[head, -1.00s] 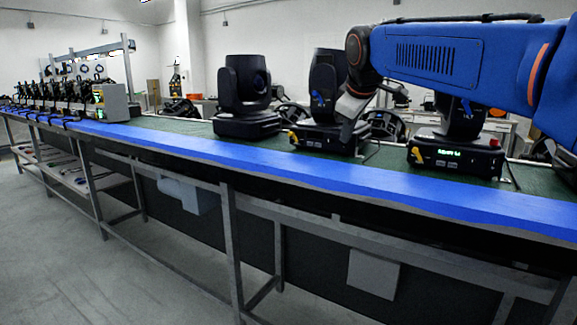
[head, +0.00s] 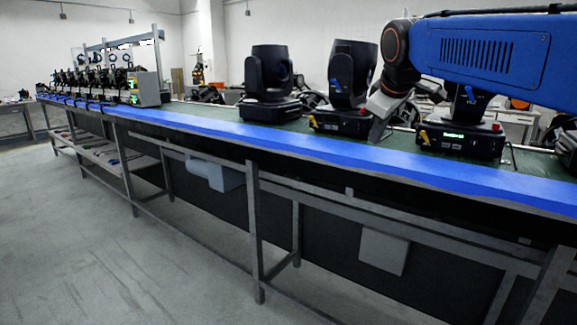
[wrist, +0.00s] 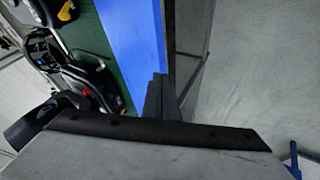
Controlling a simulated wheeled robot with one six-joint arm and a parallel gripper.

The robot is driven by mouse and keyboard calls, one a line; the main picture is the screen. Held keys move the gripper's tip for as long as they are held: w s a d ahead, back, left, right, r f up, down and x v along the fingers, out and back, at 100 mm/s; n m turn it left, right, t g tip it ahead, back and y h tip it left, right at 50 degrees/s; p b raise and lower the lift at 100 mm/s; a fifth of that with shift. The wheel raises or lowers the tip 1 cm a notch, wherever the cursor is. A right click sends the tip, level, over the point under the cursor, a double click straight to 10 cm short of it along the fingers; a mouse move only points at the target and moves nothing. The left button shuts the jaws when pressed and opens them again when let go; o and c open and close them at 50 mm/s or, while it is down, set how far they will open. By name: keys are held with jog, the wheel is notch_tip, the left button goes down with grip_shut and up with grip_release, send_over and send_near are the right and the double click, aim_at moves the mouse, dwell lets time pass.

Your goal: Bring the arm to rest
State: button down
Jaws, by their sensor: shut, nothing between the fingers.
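My blue arm reaches in from the right in the head view, over the workbench. My gripper (head: 377,130) points down in front of the bench's stage lights, between the middle and right ones. In the wrist view its dark fingers (wrist: 160,95) are together with nothing between them. A black moving-head light (head: 268,85) stands upright on the left. A second light (head: 342,118) stands in the middle. A third light (head: 460,138) is partly hidden behind my arm.
The long workbench has a blue front edge (head: 240,130) and a green top. Small devices (head: 95,82) line its far left end, by a grey box (head: 145,88). Metal legs and a lower shelf (head: 105,155) are below. The grey floor (head: 120,250) in front is clear.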

jog(key=s+d+f+m+g, duration=0.1)
jog(key=s+d+f+m, duration=0.1)
jog(key=s+f, duration=0.8)
jog(key=s+d+f+m, duration=0.2)
jog(key=s+f+m, duration=0.2)
jog(key=s+f, duration=0.6)
jog(key=s+d+f+m+g, duration=0.1)
jog(key=s+d+f+m, duration=0.1)
jog(key=s+f, duration=0.8)
jog(key=s+m, duration=0.1)
jog(key=s, duration=0.2)
jog(key=shift+d+f+g, duration=0.3)
jog(key=shift+f, duration=0.05)
